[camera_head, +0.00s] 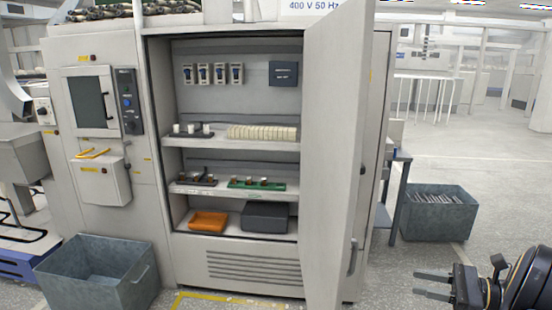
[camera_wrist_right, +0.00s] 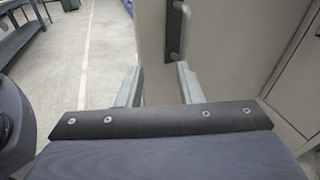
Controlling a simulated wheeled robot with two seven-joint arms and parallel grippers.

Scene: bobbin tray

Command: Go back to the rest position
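My right gripper (camera_head: 416,283) is at the lower right of the head view, out in front of the cabinet and to the right of its door. Its two fingers are spread apart with nothing between them; the right wrist view (camera_wrist_right: 158,86) also shows them open and empty. The grey cabinet (camera_head: 236,248) stands with its door (camera_head: 335,150) swung open toward me. The door handle (camera_head: 352,257) is apart from my right gripper; it also shows beyond the fingers in the right wrist view (camera_wrist_right: 174,32). My left gripper is not in view.
Grey crates stand at the left (camera_head: 95,285) and right (camera_head: 440,222). The floor at the right is open.

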